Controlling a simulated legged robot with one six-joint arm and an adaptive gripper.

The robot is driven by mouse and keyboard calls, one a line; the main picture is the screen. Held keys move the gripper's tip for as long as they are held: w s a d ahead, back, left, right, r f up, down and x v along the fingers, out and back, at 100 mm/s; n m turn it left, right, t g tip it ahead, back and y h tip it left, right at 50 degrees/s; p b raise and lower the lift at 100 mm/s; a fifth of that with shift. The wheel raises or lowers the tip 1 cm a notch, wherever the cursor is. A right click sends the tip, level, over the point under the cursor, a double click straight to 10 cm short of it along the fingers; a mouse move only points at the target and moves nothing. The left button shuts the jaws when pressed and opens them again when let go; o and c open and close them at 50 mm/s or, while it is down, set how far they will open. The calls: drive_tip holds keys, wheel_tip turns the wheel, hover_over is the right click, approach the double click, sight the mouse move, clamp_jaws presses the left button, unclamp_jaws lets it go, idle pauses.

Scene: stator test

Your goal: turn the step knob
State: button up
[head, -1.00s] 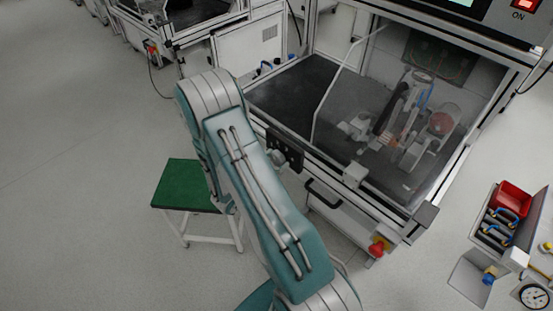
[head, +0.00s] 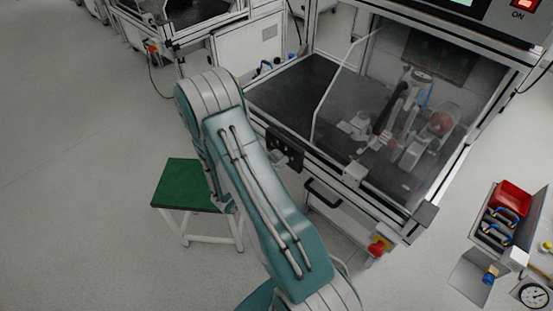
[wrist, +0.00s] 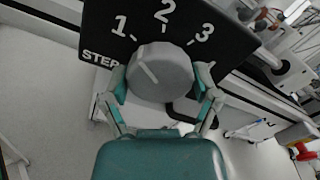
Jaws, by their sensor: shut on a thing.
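The step knob (wrist: 160,74) is a round grey knob with a white line on its face. It sits on a black panel (wrist: 100,32) marked STEP, 1, 2 and 3. The line points to the upper left, toward the 1. My gripper (wrist: 161,88) is shut on the knob, with one teal-and-grey finger at its left side and one at its right. In the head view the black panel (head: 287,149) shows on the front of the machine, just right of my arm. My gripper is hidden there.
The machine has a clear cover (head: 350,105) over a dark bench with a fixture inside. A black handle (head: 322,193) and a red knob (head: 376,248) sit below. A green stool (head: 186,184) stands left of my arm. Open floor lies to the left.

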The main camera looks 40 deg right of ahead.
drive_tip(key=shift+w+n, duration=0.2)
drive_tip(key=shift+n, duration=0.8)
drive_tip(key=shift+r, duration=0.1)
drive_tip(key=o, duration=1)
drive_tip(key=shift+c, duration=0.2)
drive_tip(key=shift+a, duration=0.1)
drive_tip(key=a, duration=1.2)
drive_tip(key=shift+s, duration=0.45)
drive_tip(key=shift+d, duration=0.1)
